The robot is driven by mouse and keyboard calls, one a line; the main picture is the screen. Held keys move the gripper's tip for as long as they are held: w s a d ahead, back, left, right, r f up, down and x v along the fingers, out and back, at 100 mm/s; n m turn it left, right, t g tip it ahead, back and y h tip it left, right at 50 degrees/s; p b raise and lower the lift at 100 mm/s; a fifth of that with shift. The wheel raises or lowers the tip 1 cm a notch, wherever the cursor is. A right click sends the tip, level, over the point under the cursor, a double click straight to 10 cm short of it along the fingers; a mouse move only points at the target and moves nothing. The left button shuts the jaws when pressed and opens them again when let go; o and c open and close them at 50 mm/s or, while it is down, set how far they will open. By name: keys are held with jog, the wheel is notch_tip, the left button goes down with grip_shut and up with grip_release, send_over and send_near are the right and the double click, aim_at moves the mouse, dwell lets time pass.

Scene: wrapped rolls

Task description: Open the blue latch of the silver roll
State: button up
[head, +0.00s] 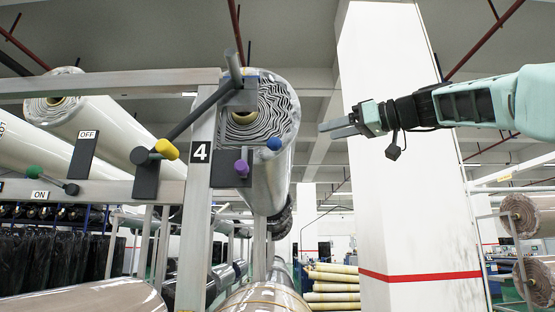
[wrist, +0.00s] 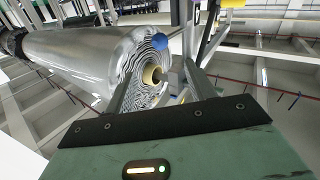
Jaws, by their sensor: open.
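The silver roll (head: 286,178) lies on the rack with its layered end facing me. In the wrist view the silver roll (wrist: 75,58) runs to the upper left. The blue latch knob (head: 274,143) is at the roll's end, right of a purple knob. In the wrist view the blue knob (wrist: 160,41) is just beyond my fingertips, between them in the picture. My gripper (head: 338,128) is open and empty, to the right of the blue knob and a little higher, apart from it. In the wrist view its two fingers (wrist: 164,60) frame the roll's core.
A post marked 4 (head: 200,165) stands left of the roll, with a yellow knob (head: 167,149), a purple knob (head: 242,168) and a dark angled bar (head: 200,110). A green knob (head: 34,172) is by the ON label. A white pillar (head: 395,200) stands behind my gripper.

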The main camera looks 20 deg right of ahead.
aim_at(280, 141)
jog(key=p+x, duration=0.3)
jog(key=x, duration=0.2)
jog(key=p+x, duration=0.4)
jog(key=x, duration=0.1)
jog(key=p+x, duration=0.4)
jog(key=x, duration=0.1)
jog(key=shift+w+a+r, duration=0.1)
jog(key=shift+w+r, duration=0.25)
jog(key=shift+w+a+f+p, duration=0.2)
jog(key=shift+w+a+p, duration=0.2)
jog(key=shift+w, duration=0.1)
